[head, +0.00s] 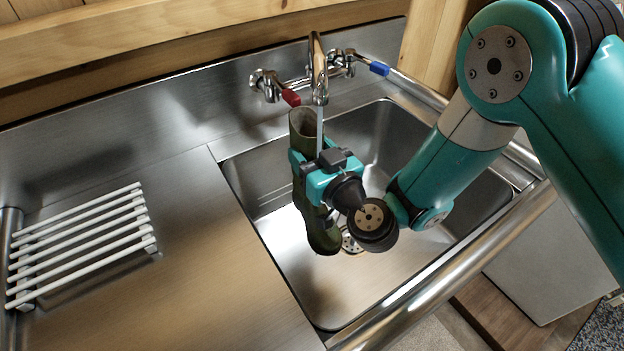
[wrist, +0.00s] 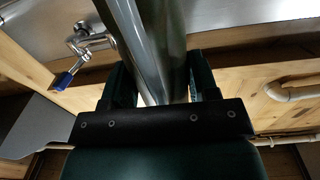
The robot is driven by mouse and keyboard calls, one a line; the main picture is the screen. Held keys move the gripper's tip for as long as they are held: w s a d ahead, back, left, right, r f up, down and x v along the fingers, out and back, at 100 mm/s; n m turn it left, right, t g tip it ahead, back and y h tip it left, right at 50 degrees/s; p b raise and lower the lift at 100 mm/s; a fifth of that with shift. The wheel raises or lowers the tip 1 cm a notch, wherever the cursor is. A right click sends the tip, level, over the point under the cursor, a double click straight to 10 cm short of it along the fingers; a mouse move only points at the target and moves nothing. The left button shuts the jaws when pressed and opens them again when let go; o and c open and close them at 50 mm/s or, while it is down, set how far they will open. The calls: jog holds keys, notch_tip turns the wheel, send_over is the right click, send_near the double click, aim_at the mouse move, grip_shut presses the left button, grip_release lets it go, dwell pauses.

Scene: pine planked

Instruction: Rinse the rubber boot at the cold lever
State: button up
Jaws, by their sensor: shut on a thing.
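The dark green rubber boot (head: 320,230) is upright over the sink basin in the head view, its opening up and its toe low near the drain. My gripper (head: 308,172) is shut on the boot's shaft. The tap's spout (head: 318,70) is above the boot, and a thin stream of water (head: 320,128) falls from it. The stream passes at the right side of the boot's opening; I cannot tell whether it enters the boot. The blue cold lever (head: 379,68) points right; it also shows in the wrist view (wrist: 66,80). The red lever (head: 291,98) points forward and right.
The steel sink basin (head: 468,192) surrounds the boot, with a drain (head: 350,243) under it. A white slatted rack (head: 80,240) stands on the drainboard (head: 150,290) at left. A round steel rail (head: 450,262) runs along the front edge.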

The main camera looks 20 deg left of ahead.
jog(key=shift+w+d+b, duration=0.2)
jog(key=shift+d+b, duration=0.35)
jog(key=shift+b, duration=0.6)
jog(key=shift+s+a+r+p, duration=0.15)
jog(key=shift+a+p, duration=0.1)
jog(key=shift+p, duration=0.45)
jog(key=shift+a+p, duration=0.35)
jog(key=shift+p, duration=0.4)
jog(key=shift+d+f+b, duration=0.25)
jog(key=shift+b, duration=0.5)
jog(key=shift+d+r+b, duration=0.1)
jog(key=shift+d+b, duration=0.25)
jog(key=shift+b, duration=0.35)
